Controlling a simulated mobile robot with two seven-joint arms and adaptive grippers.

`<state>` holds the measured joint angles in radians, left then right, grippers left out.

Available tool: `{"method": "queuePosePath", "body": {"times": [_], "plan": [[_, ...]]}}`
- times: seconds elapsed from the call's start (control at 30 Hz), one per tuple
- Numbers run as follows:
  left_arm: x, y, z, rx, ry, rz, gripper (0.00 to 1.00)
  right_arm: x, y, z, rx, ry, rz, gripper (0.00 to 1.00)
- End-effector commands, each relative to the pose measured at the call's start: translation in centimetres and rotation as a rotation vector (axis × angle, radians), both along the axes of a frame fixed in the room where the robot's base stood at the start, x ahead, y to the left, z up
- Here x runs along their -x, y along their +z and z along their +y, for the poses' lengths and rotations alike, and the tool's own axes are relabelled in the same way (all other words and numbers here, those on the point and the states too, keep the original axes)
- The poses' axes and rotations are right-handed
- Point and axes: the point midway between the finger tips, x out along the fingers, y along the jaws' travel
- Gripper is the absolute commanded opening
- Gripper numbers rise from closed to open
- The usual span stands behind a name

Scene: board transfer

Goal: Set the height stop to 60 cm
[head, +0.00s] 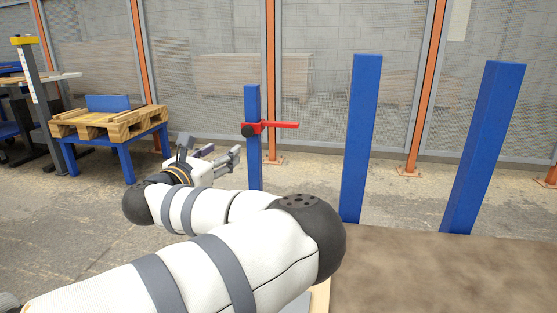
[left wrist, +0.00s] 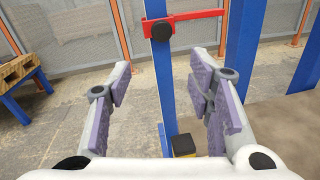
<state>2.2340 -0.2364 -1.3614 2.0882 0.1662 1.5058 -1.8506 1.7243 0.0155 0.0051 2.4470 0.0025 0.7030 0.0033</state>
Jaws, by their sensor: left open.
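The height stop is a red bar (head: 282,125) with a round black knob (head: 248,131) on a slim blue post (head: 252,100). It sits on the upper part of the post, pointing right. My left gripper (head: 222,154) is open and empty, just left of the post and a little below the stop. In the left wrist view the post (left wrist: 166,85) shows between the spread fingers (left wrist: 163,82), with the red bar (left wrist: 198,15) and knob (left wrist: 162,31) above the fingertips. No contact shows. No scale is readable on the post. My right gripper is out of view.
Two thick blue posts (head: 361,140) (head: 484,150) stand to the right by a brown board (head: 440,270). A wooden pallet (head: 108,120) on a blue stand is at the left. A yellow-and-black piece (left wrist: 183,145) is low by the slim post. Mesh fencing closes the back.

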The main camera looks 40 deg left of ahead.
Motion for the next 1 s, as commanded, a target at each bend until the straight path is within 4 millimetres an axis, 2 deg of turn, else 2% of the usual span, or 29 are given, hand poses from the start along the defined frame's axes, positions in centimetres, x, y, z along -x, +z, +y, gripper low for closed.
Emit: {"method": "queuePosePath", "body": {"times": [0.17, 0.4, 0.5, 0.7, 0.93, 1.0], "plan": [[-2.4, 0.9, 0.4, -0.046, -0.021, -0.008, 0.47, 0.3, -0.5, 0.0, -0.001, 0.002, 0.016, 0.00], [-8.2, 0.6, 2.6, -0.043, -0.018, -0.003, 0.47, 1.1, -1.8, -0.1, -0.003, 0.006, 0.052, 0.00], [-10.0, 0.6, 3.2, -0.042, -0.017, -0.004, 0.47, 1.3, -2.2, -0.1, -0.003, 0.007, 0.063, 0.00], [-11.6, 0.9, 3.9, -0.040, -0.014, -0.005, 0.47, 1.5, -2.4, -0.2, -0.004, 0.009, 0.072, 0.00], [-11.6, 1.0, 3.9, -0.040, -0.014, -0.005, 0.47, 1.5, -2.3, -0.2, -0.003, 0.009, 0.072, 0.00], [-11.6, 1.0, 4.0, -0.040, -0.014, -0.005, 0.31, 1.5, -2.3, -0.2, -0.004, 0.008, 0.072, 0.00]]}}
